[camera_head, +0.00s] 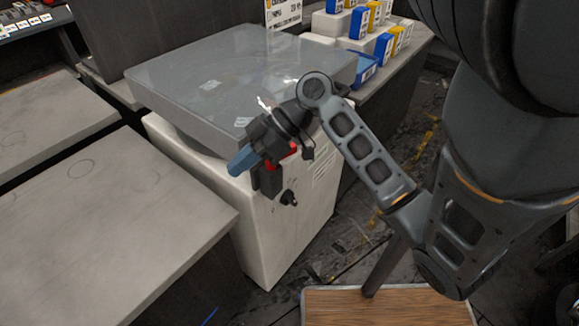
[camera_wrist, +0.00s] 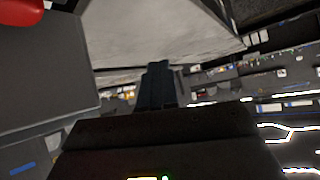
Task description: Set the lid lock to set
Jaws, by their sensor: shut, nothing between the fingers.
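A white cabinet (camera_head: 300,235) carries a clear grey lid (camera_head: 235,70), which lies flat on top. A black knob (camera_head: 289,197) with small marks around it sits on the cabinet's front. A red part (camera_head: 290,150) shows just behind my gripper, and a red shape (camera_wrist: 20,12) shows at the top left of the wrist view. I cannot tell which of these is the lid lock or read its setting. My gripper (camera_head: 236,168) is shut and empty, with blue fingers, in front of the cabinet's upper edge, left of and above the knob. Its shut fingers (camera_wrist: 158,72) also show in the wrist view.
A grey table (camera_head: 90,215) stands to the left of the cabinet. Blue and yellow boxes (camera_head: 361,22) stand on white steps at the back right, with a blue tray (camera_head: 366,70) nearby. A wooden-topped surface (camera_head: 390,308) is at the bottom. Open floor lies right of the cabinet.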

